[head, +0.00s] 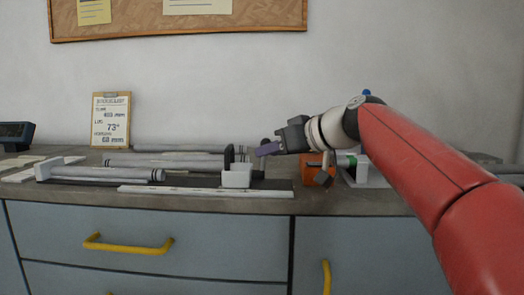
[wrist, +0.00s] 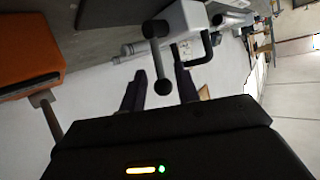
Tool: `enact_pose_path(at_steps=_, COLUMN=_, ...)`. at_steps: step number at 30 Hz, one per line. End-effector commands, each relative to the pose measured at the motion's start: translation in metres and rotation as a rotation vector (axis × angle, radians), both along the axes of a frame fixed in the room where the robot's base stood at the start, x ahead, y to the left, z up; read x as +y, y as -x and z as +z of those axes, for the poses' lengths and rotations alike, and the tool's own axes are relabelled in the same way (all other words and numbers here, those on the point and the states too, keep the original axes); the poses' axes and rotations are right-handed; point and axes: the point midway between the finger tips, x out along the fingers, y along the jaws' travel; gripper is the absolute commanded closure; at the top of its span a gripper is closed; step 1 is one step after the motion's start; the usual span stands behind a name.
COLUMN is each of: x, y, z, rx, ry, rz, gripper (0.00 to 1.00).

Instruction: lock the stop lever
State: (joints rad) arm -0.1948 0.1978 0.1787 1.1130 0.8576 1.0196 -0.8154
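The stop is a white block (head: 236,177) on the dark rail of the jig, with a black upright part (head: 229,156) beside it. In the wrist view the white block (wrist: 183,20) carries a black lever (wrist: 157,55) with a round knob at its end. My gripper (head: 268,149) is just right of and above the block in the head view. In the wrist view my gripper (wrist: 160,92) has its two dark fingers apart, and the lever's knob appears between them. I cannot tell whether the fingers touch it. The gripper's body hides part of the scene below.
An orange block (head: 315,172) stands close to the right, under my wrist. Grey tubes (head: 110,174) lie on the left of the jig, and a white strip (head: 205,191) lies in front. A clipboard (head: 111,120) leans on the back wall.

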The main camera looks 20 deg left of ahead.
Motion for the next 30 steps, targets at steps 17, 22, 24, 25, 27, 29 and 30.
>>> enact_pose_path(at_steps=17, x=0.024, y=-0.011, z=-0.011, rx=-0.001, ry=0.001, rz=-0.002, gripper=0.72)
enact_pose_path(at_steps=22, x=0.024, y=-0.011, z=-0.011, rx=-0.001, ry=0.001, rz=-0.002, gripper=0.95)
enact_pose_path(at_steps=24, x=0.024, y=-0.01, z=-0.011, rx=-0.001, ry=0.0, rz=-0.002, gripper=1.0)
enact_pose_path(at_steps=25, x=0.024, y=-0.01, z=-0.01, rx=-0.002, ry=0.0, rz=-0.002, gripper=1.0)
enact_pose_path(at_steps=27, x=0.024, y=-0.01, z=-0.01, rx=-0.002, ry=-0.001, rz=-0.002, gripper=1.0)
enact_pose_path(at_steps=29, x=0.024, y=-0.01, z=-0.009, rx=-0.003, ry=0.0, rz=-0.001, gripper=1.0)
enact_pose_path(at_steps=30, x=0.024, y=-0.01, z=-0.009, rx=-0.004, ry=-0.001, rz=-0.002, gripper=1.0)
